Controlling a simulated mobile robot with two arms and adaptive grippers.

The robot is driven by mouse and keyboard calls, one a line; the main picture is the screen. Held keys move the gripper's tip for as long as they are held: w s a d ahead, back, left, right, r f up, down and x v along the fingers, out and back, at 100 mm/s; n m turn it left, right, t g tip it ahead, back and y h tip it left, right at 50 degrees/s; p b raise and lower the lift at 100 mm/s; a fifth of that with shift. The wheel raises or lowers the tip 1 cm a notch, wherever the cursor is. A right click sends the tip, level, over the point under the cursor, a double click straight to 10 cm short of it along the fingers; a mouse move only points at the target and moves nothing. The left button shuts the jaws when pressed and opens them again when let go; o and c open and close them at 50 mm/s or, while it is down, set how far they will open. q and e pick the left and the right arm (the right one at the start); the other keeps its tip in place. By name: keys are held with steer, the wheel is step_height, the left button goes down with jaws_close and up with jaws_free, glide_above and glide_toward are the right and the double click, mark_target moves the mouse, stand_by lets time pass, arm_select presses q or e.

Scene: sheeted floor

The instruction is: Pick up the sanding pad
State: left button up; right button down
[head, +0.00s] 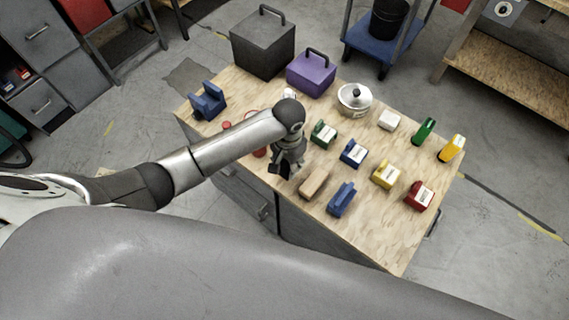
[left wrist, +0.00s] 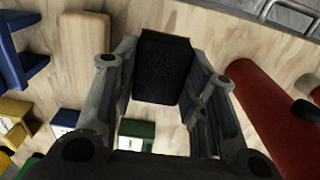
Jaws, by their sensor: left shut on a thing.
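The sanding pad looks to be the black, rough-faced block (left wrist: 163,67) between my left gripper's fingers in the left wrist view. My left gripper (left wrist: 160,88) is shut on it, one finger against each side. In the head view my left gripper (head: 286,165) points down over the near-left part of the wooden table, and the dark pad (head: 278,169) shows at its fingertips. I cannot tell how far the pad is from the tabletop. My right gripper is not in view.
A tan block (head: 314,183) and a blue block (head: 342,199) lie close right of the gripper. Green (head: 324,133), blue (head: 353,153), yellow (head: 386,174) and red (head: 419,195) labelled items form a row behind. A red cylinder (left wrist: 268,115) lies close in the wrist view.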

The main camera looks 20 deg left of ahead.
arm_select(q)
steer(key=s+d+r+b, duration=0.1)
steer(key=s+d+r, duration=0.7)
steer(key=d, duration=0.1)
steer(key=shift+d+b, duration=0.3)
